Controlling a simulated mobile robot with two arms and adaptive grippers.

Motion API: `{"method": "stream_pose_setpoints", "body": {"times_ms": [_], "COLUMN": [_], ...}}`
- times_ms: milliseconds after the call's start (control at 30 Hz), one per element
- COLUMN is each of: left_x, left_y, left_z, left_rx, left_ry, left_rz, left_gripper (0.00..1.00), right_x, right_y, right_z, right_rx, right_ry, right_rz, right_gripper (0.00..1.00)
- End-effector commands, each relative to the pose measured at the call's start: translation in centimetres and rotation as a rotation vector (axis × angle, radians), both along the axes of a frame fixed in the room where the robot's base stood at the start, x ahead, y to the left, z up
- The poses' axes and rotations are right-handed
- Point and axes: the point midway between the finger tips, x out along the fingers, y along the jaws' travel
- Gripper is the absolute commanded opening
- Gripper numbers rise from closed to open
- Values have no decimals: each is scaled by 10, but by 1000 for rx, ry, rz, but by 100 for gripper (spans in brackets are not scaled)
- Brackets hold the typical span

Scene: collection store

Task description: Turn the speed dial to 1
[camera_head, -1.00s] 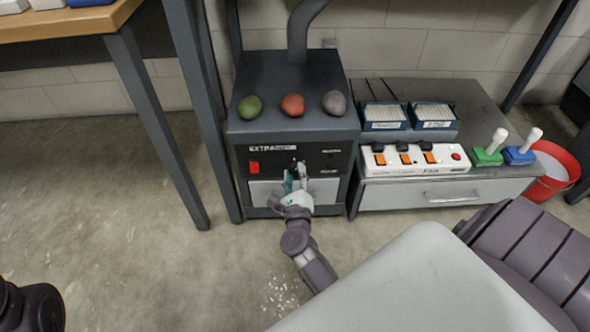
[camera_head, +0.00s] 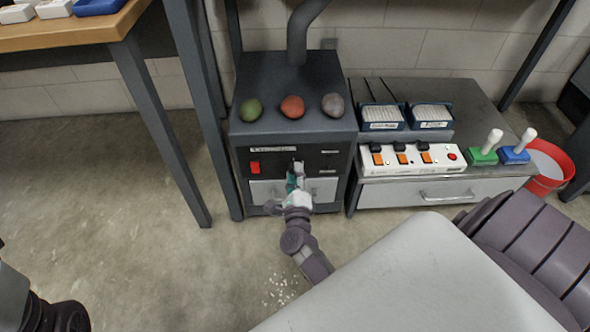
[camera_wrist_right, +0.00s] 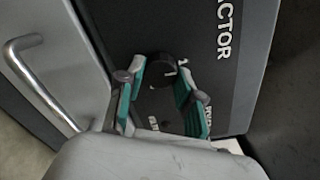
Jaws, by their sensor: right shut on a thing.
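The speed dial is a small dark round knob (camera_wrist_right: 160,68) on the dark front panel of the extractor (camera_head: 292,95). White marks show beside it in the right wrist view, but I cannot read its setting. My right gripper (camera_head: 295,172) is at the extractor's front and mostly hides the dial in the head view. In the right wrist view its green-padded fingers (camera_wrist_right: 158,80) are on either side of the knob, shut on it. My left gripper is not in view; only dark parts of my left arm show at the lower left.
A red switch (camera_head: 255,167) sits left of the dial. Green, red and grey rounded lumps (camera_head: 292,107) lie on the extractor. A white switch strip (camera_head: 412,158), index-card boxes (camera_head: 382,116) and joysticks (camera_head: 484,153) stand on the low cabinet (camera_head: 385,195). A wooden table is at left.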

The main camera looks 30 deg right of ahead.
Motion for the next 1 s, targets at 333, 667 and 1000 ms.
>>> {"method": "stream_pose_setpoints", "body": {"times_ms": [333,667,1000], "left_x": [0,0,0], "left_y": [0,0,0], "left_z": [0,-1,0], "left_rx": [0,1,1], "left_ry": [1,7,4], "left_rz": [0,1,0], "left_gripper": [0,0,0], "right_x": [0,-2,-46], "right_y": [0,1,28], "right_z": [0,-1,-1], "right_rx": [1,1,2], "right_ry": [-1,0,2], "right_rz": [0,0,1], "right_gripper": [61,61,61]}}
